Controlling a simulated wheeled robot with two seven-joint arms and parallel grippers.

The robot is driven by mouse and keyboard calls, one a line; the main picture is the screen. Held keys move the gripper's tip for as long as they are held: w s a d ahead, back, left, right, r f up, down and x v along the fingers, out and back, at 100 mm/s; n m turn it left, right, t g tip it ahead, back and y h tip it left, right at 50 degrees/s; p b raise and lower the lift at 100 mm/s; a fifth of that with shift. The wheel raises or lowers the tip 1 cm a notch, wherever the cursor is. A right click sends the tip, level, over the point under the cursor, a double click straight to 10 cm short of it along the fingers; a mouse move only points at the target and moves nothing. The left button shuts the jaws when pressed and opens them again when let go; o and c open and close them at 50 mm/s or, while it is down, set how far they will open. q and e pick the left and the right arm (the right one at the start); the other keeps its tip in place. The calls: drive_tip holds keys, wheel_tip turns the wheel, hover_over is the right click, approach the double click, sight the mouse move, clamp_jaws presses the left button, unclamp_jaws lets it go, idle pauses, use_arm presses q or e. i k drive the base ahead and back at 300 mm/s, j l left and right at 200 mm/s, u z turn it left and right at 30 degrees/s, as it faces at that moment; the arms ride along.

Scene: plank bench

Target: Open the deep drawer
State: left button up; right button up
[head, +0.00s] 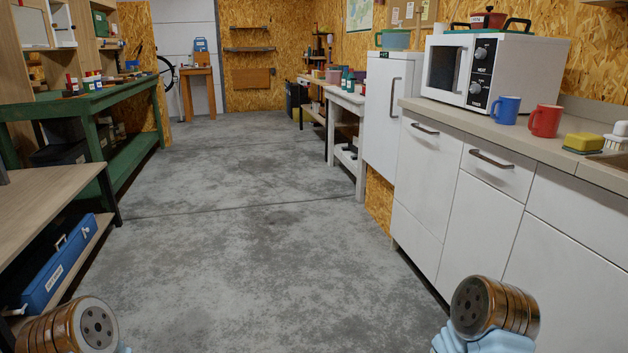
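A row of white cabinet fronts runs under the counter on the right. The tall front nearest the fridge, which looks like the deep drawer (425,175), has a dark bar handle (424,129) near its top edge and sits flush, shut. Beside it, a shallow drawer (497,168) with its own bar handle (490,160) is also shut. Neither of my grippers is in view; only rounded copper-coloured parts of my arms show at the bottom left and bottom right, well apart from the drawer handles.
The counter (510,135) holds a microwave (465,70), a blue mug (505,109), a red mug (545,120) and a sponge (582,142). A small white fridge (388,115) stands beyond. Benches line the left. The concrete floor (250,235) between is clear.

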sight(430, 152)
drive_tip(key=i+z, duration=0.15)
drive_tip(key=i, duration=0.3)
drive_tip(key=i+j+z, duration=0.15)
drive_tip(key=i, duration=0.3)
drive_tip(key=i+j+z, duration=0.15)
drive_tip(key=i, duration=0.3)
drive_tip(key=i+j+z, duration=0.15)
drive_tip(key=i, duration=0.3)
